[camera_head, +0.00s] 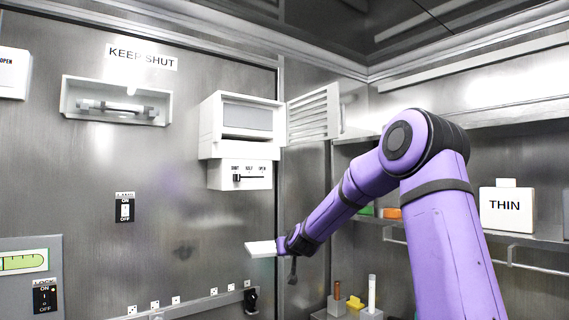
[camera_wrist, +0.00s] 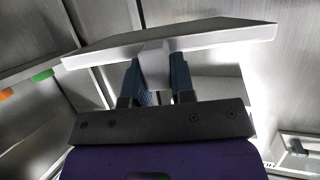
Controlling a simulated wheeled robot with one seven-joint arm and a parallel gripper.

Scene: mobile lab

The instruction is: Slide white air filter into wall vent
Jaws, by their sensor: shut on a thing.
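The white air filter (camera_head: 260,248) is a flat panel held out level in front of the wall, below the vent. In the wrist view the filter (camera_wrist: 200,38) spans the top, with a short tab between the blue fingers. My gripper (camera_head: 281,246) is shut on that tab; its fingers also show in the wrist view (camera_wrist: 153,70). The wall vent (camera_head: 210,125) is a white box with a grey panel in its front and a dark gap below that panel. Its louvered door (camera_head: 313,116) stands swung open to the right. The filter is apart from the vent.
A white box with a slider marked SHUT, HALF, OPEN (camera_head: 240,176) sits directly under the vent. A recessed handle (camera_head: 117,107) is at left under KEEP SHUT. A rail (camera_head: 190,303) runs low on the wall. A shelf (camera_head: 530,238) with a THIN container (camera_head: 507,208) is at right.

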